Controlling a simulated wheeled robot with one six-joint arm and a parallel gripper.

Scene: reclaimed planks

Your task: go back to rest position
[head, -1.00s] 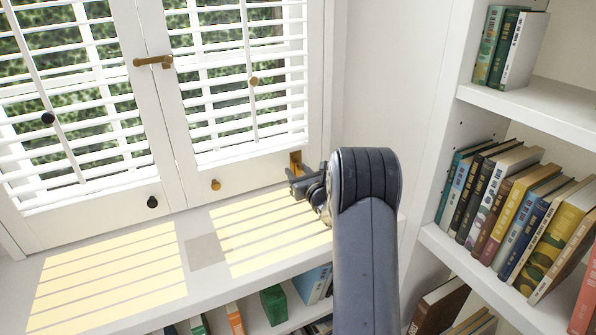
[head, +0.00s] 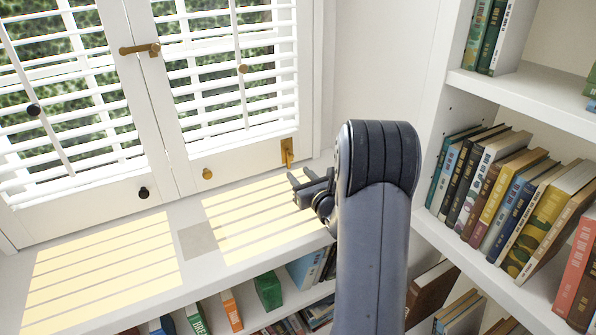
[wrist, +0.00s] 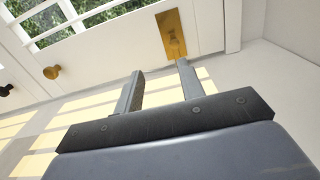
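My gripper (head: 300,186) is in front of the right window shutter, just above the sunlit sill. It is open and empty; the wrist view shows its two grey fingers (wrist: 160,80) spread apart with nothing between them. A brass plate (head: 287,151) is on the lower right corner of the shutter frame. In the wrist view the brass plate (wrist: 172,35) lies beyond the fingertips, and the gripper looks apart from it. My arm covers part of the sill and the wall behind.
The white sill (head: 196,268) is bare, with book shelves below it. A bookcase (head: 520,98) full of books stands close on the right. A brass latch (head: 140,49) joins the two shutters, which have small knobs (head: 207,174).

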